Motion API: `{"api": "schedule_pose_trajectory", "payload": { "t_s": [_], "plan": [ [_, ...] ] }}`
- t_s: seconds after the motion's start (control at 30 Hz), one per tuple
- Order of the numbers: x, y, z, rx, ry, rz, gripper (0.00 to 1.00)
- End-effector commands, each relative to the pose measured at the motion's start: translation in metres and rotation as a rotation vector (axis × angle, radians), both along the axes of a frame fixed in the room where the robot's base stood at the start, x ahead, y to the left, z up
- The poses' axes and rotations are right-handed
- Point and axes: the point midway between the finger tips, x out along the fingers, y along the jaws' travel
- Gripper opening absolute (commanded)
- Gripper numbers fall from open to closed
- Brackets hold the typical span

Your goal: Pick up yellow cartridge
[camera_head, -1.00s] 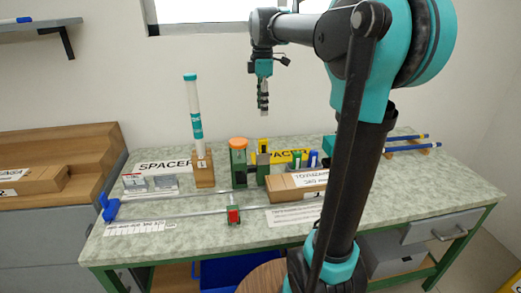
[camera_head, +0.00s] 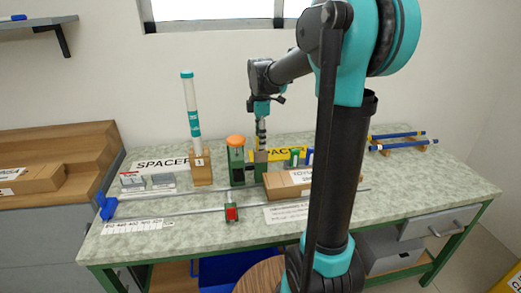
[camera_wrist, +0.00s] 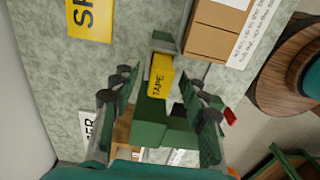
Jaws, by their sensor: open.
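The yellow cartridge (camera_wrist: 160,78), marked TAPE, stands in a green and tan holder (camera_wrist: 150,130) in the wrist view. My gripper (camera_wrist: 159,84) is open, with one finger on each side of the cartridge in that picture and a gap to both. In the head view my gripper (camera_head: 261,143) points down right over the holder beside the green device with an orange top (camera_head: 236,142). The cartridge is mostly hidden behind my gripper there. I cannot tell how far the fingertips are above it.
A cardboard box (camera_head: 288,184) lies close in front and to the right. A clear tube (camera_head: 192,110) stands upright on a wooden block to the left. Blue rods (camera_head: 400,146) lie at the right.

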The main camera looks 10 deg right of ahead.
Motion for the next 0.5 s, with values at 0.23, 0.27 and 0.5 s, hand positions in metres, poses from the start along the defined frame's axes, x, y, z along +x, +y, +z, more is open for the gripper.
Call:
{"api": "schedule_pose_trajectory", "payload": {
  "t_s": [0.23,0.27,0.5],
  "plan": [
    [-0.0004,0.0001,-0.0112,0.000,0.000,0.000,0.45],
    [-0.0004,0.0001,-0.0111,0.000,0.000,0.000,0.45],
    [-0.0004,0.0000,-0.0109,0.000,0.000,0.000,0.26]
  ]
}}
